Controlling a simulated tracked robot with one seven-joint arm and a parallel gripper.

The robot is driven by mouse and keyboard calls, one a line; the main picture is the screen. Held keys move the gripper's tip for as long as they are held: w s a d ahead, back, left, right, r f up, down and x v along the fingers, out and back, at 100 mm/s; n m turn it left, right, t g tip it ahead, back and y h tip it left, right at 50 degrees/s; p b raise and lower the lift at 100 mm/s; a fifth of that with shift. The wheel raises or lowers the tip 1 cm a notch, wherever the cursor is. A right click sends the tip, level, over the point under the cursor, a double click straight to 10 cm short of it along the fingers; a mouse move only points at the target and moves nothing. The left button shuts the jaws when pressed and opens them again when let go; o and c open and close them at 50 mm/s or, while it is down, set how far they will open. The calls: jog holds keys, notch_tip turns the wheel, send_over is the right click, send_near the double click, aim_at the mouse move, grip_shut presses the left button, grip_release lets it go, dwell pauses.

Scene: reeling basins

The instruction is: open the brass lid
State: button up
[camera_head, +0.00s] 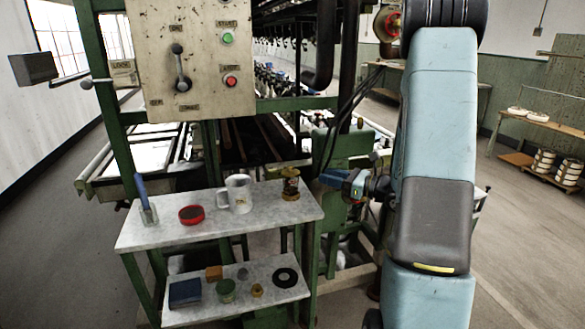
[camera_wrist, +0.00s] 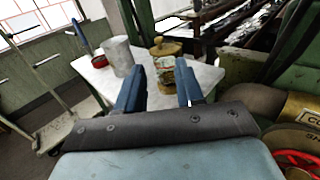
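A small jar (camera_head: 291,187) stands near the right end of the marble shelf, and its brass lid (camera_wrist: 166,47) with a small knob sits on top. The jar's patterned body (camera_wrist: 166,62) shows between my fingers in the wrist view, partly hidden low down by them. My gripper (camera_wrist: 160,86) has two blue fingers spread apart with nothing between them. In the head view my gripper (camera_head: 345,182) is to the right of the jar, clear of it, at about the shelf's height.
A white mug (camera_head: 236,194) stands left of the jar, then a round red tin (camera_head: 191,215) and a blue-handled tool in a holder (camera_head: 146,205). The lower shelf (camera_head: 225,305) carries several small items. A control panel (camera_head: 188,60) on a green frame rises behind.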

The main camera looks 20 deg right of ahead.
aim_at(291, 167)
jog(key=x, duration=1.3)
jog(key=shift+w+a, duration=0.15)
jog(key=shift+a, duration=0.1)
jog(key=shift+c, duration=0.5)
jog(key=c, duration=0.6)
jog(key=shift+d, duration=0.3)
